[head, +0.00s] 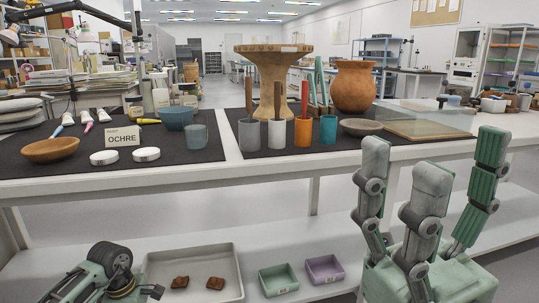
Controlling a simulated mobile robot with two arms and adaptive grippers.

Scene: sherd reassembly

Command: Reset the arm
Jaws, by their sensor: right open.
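My right gripper (431,172) stands at the lower right of the head view, in front of the table. Its grey-green fingers point up and are spread apart, open, with nothing between them. Part of my left arm (100,272) shows at the lower left; its gripper cannot be made out. Two brown sherds, one on the left (180,282) and one on the right (215,283), lie apart in a grey tray (238,262) on the low shelf. The right gripper is well to the right of them and touches nothing that I can see.
A green bin (279,279) and a purple bin (325,270) sit right of the tray. The white table (260,172) above carries bowls, cups, a label reading OCHRE (122,138), a wooden stand (272,75) and a terracotta pot (353,88). The table's front edge is close behind the right gripper.

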